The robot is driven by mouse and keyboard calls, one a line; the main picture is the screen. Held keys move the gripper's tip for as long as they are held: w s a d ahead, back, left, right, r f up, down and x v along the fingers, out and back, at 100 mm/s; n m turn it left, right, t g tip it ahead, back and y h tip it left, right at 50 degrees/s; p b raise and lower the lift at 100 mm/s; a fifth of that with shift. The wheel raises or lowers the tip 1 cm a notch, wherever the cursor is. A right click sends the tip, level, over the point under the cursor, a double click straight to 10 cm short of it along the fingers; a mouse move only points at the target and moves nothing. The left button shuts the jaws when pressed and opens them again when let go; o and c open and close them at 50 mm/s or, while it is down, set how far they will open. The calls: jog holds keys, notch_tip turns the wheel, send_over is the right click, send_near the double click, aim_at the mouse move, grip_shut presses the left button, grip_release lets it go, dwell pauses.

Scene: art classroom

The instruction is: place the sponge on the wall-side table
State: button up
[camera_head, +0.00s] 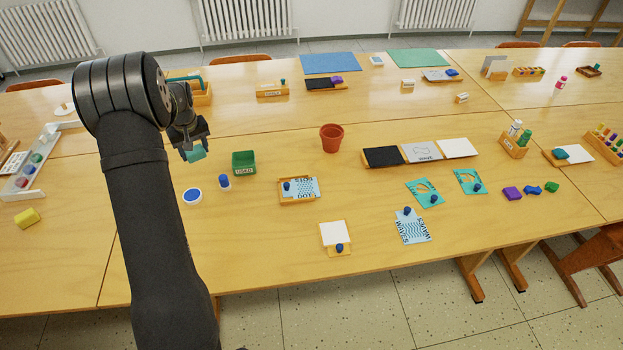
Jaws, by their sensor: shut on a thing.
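My gripper (192,141) is at the left of the head view, pointing down above the near table (300,265). It is shut on a small teal block (195,154), which looks like the sponge. The sponge is held left of the green box (244,163) and above the blue-topped round lid (192,196); its exact height cannot be told. The wall-side table (240,115) is the far row, beyond the seam and nearer the radiators. My arm hides part of the tables at the left.
On the wall-side table are a wooden caddy (203,95), a labelled wooden box (272,90), a black tray (322,84), a blue mat (330,62) and a green mat (419,57). A red-brown pot (331,138) stands near the seam. Bare wood shows between these things.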

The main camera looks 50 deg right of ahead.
jog(key=s+d+m, duration=0.3)
jog(key=s+d, duration=0.8)
jog(key=s, duration=0.4)
jog(key=s+d+m, duration=0.2)
jog(key=s+d, duration=0.8)
jog(key=s, duration=0.4)
send_over(284, 167)
jog(key=shift+h, duration=0.3)
jog(key=f, duration=0.7)
jog(key=shift+s+a, duration=0.1)
jog(key=shift+s, duration=0.1)
jog(key=shift+f, duration=1.95)
jog(key=shift+f, duration=0.1)
jog(key=o, duration=0.9)
jog(key=shift+o, duration=0.2)
notch_tip(284, 167, up, 12)
jog(key=s+a, duration=0.1)
jog(key=shift+a, duration=0.15)
